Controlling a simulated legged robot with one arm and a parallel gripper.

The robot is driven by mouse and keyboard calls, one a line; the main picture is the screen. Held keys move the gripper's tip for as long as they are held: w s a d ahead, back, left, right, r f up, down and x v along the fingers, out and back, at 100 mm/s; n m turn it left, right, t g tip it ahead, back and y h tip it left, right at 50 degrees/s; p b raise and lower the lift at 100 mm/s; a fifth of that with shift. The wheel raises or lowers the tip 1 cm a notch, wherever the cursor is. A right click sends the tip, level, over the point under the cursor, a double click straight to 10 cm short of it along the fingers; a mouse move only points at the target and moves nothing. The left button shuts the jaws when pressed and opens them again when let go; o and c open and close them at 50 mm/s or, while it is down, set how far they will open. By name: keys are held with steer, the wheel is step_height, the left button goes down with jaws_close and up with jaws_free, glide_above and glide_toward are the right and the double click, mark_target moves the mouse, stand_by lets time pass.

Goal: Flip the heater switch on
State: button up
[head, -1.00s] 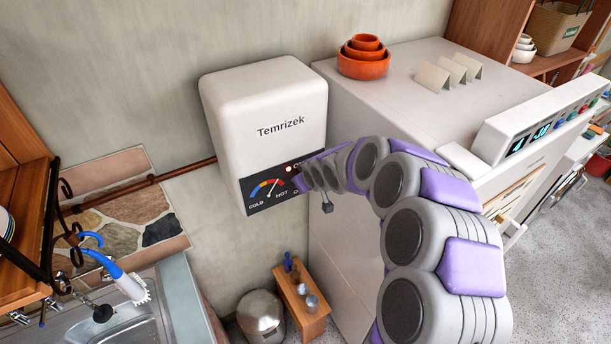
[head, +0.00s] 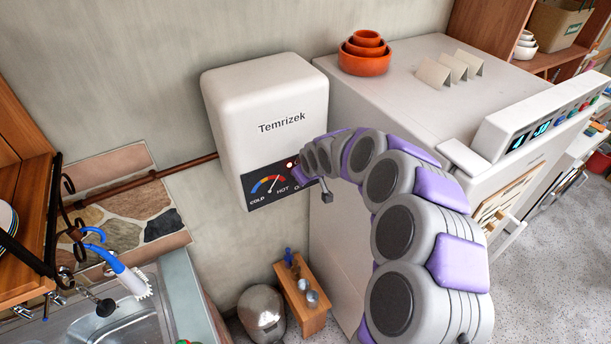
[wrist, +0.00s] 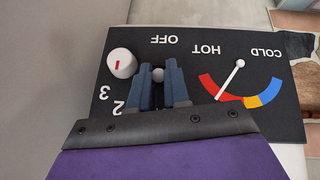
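The white heater (head: 264,112), labelled Temrizek, hangs on the wall in the head view. Its black panel (head: 250,200) has a cold-to-hot gauge (head: 268,187) and a small red light (head: 290,163). In the wrist view the panel is upside down, with the gauge (wrist: 238,90), a white dial with a red mark (wrist: 122,63) and the word OFF. My gripper (wrist: 159,80) is at the panel, its two blue fingers parted. The white ball tip of the switch (wrist: 158,74) shows between the fingertips; I cannot tell whether they touch it. The head view hides the switch behind my arm.
A large white appliance (head: 345,250) stands right of the heater, with orange bowls (head: 365,55) on top. A sink (head: 130,305) is at lower left. A pipe runs left from the heater.

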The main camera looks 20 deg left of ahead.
steer(key=shift+o, duration=1.4)
steer(key=shift+w+a+f, duration=0.15)
steer(key=shift+w+a, duration=0.05)
steer(key=shift+w, duration=0.1)
steer(key=b+v, duration=0.3)
steer(key=v, duration=1.4)
steer(key=s+d+f+m+g+h+b, duration=0.2)
steer(key=s+d+f+m+b, duration=0.2)
steer(key=s+d+f+b, duration=0.8)
steer(key=s+d+f+m+g+h+b, duration=0.3)
steer(key=s+d+f+b, duration=0.55)
steer(key=s+d, duration=0.65)
steer(key=s+d+f+m+g+b, duration=0.2)
steer(key=s+d+f+m+b, duration=0.1)
steer(key=s+f, duration=0.5)
steer(key=shift+s+d+m+y, duration=0.3)
steer(key=shift+s+d+m, duration=0.3)
steer(key=shift+s+m, duration=0.15)
steer(key=shift+d, duration=0.1)
